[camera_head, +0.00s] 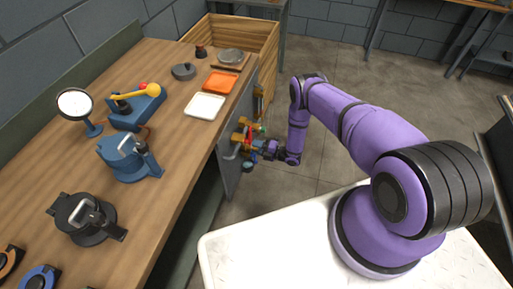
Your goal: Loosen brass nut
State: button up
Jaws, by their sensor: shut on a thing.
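My gripper (260,149) is at the side panel of the workbench and points left toward a cluster of pipe fittings. It is shut on a small part of that cluster, which I take to be the brass nut. The nut's shape is too small and too covered by the fingers to make out. Brass-coloured fittings (238,137) show just left of the gripper, with a red part and a green part close by. A grey curved pipe (230,154) is beside them on the panel.
A wooden crate (262,39) stands behind. The floor right of the panel is clear.

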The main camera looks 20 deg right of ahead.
jog(key=n, duration=0.4)
jog(key=shift+s+n, duration=0.1)
jog(key=shift+n, duration=1.8)
jog(key=o, duration=0.9)
jog(key=v, duration=1)
jog(key=shift+s+d, duration=0.2)
jog(key=shift+d, duration=0.15)
